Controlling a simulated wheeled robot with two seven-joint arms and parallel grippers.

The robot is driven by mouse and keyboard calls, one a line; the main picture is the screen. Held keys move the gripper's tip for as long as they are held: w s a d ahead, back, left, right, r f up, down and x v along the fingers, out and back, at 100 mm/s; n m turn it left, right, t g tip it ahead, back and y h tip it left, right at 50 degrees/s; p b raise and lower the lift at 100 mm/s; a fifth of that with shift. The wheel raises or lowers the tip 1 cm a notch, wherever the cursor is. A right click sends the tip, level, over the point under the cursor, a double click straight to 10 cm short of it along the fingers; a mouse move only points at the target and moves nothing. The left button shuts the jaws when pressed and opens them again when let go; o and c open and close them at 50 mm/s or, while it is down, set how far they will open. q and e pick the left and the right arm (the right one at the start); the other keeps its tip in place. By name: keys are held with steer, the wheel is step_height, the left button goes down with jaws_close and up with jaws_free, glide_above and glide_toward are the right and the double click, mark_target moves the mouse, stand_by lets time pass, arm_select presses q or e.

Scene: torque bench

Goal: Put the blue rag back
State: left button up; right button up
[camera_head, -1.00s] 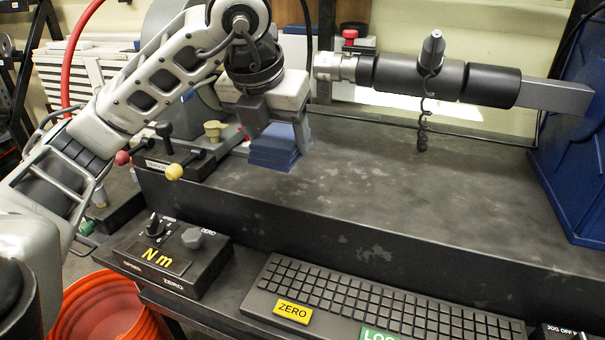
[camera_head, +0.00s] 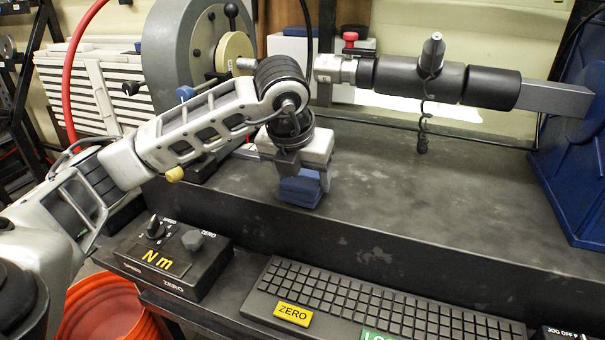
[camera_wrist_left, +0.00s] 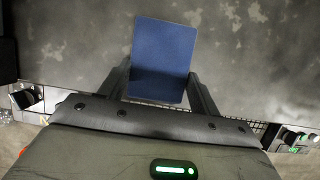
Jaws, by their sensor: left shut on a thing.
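The blue rag (camera_head: 300,191) is a folded, block-like stack held between the fingers of my left gripper (camera_head: 303,178) in the head view. It is over the front left part of the dark bench top, close to the front edge; I cannot tell whether it touches the surface. In the left wrist view the rag (camera_wrist_left: 162,58) is a flat blue rectangle between the two dark fingers (camera_wrist_left: 160,85), with the mottled bench top behind it. My left gripper is shut on it. My right gripper is not in view.
A torque tool (camera_head: 440,78) spans the back of the dark bench (camera_head: 420,190). A blue case (camera_head: 575,150) stands at right. A control box (camera_head: 172,255) and keypad (camera_head: 380,300) lie in front. An orange bucket (camera_head: 105,312) is lower left. The bench middle is clear.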

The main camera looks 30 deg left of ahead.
arm_select(q)
steer(key=o, duration=0.9)
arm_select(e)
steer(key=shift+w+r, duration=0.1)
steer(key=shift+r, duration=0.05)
arm_select(q)
steer(key=p+v, duration=0.1)
steer(key=v, duration=1.1)
steer(key=shift+a+p, duration=0.1)
steer(key=shift+p, duration=0.2)
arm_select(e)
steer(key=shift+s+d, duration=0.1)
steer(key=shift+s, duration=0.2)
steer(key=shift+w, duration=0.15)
